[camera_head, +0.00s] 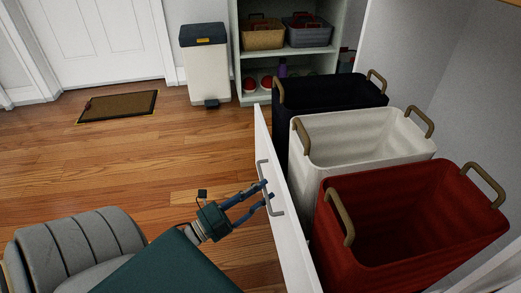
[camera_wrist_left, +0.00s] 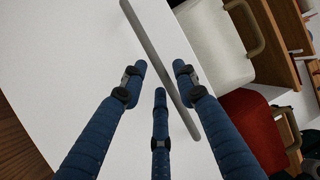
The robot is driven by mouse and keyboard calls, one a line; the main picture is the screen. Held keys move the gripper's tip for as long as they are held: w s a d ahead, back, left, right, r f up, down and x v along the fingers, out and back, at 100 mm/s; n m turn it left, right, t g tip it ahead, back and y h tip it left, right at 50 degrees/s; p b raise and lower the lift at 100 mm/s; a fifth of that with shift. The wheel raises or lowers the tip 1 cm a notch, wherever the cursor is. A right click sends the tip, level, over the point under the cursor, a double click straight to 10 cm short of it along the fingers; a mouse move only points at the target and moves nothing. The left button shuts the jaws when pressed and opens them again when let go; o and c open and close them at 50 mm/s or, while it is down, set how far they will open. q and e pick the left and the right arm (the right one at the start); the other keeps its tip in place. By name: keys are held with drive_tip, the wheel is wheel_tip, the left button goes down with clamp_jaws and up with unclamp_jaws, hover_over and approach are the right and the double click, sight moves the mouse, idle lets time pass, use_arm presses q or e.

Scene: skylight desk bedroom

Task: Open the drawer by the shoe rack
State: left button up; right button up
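The tall drawer has a white front (camera_head: 286,215) with a grey bar handle (camera_head: 262,172), and it stands pulled out with baskets showing behind the front. My left gripper (camera_head: 268,190) is at the handle with its blue fingers spread apart. In the left wrist view, the handle (camera_wrist_left: 158,52) runs diagonally between the fingertips of my left gripper (camera_wrist_left: 158,72), nearer the right finger. The fingers are not closed around it; I cannot tell whether one touches it. My right gripper is not in view.
A black basket (camera_head: 325,94), a white basket (camera_head: 350,130) and a red basket (camera_head: 420,195) sit behind the drawer front. A pale shelf unit (camera_head: 290,68), a bin (camera_head: 207,75) and a doormat (camera_head: 117,105) are farther back.

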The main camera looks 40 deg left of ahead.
use_arm(q)
drive_tip(key=v, duration=1.2)
idle(0.6)
